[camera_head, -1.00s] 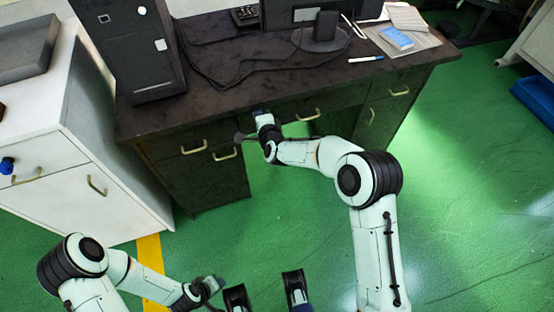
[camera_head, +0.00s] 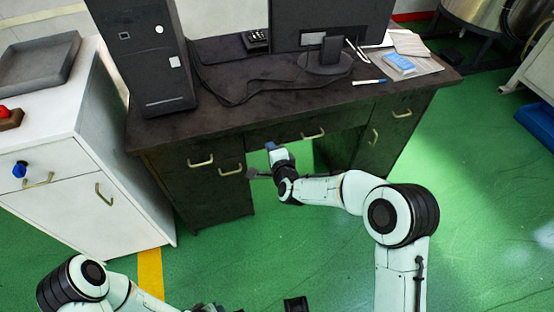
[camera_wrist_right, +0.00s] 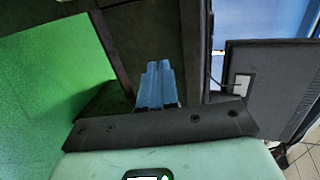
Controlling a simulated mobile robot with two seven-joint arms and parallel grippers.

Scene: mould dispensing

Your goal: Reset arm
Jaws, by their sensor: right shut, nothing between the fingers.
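My right arm reaches from the lower right toward the front of the dark desk in the head view. My right gripper (camera_head: 271,147) is shut and empty, with its blue fingertips in front of the desk's drawers, below the top's front edge. In the right wrist view its blue fingers (camera_wrist_right: 156,84) lie side by side, with nothing between them. My left arm is at the lower left. Its gripper end is at the bottom edge, largely cut off, so I cannot tell its jaw state.
The dark desk (camera_head: 255,112) carries a computer tower (camera_head: 146,55), a monitor (camera_head: 296,30) and papers with a blue item (camera_head: 399,63). A white cabinet (camera_head: 75,165) stands left; a blue bin (camera_head: 538,122) is far right. Green floor (camera_head: 480,200) at right is open.

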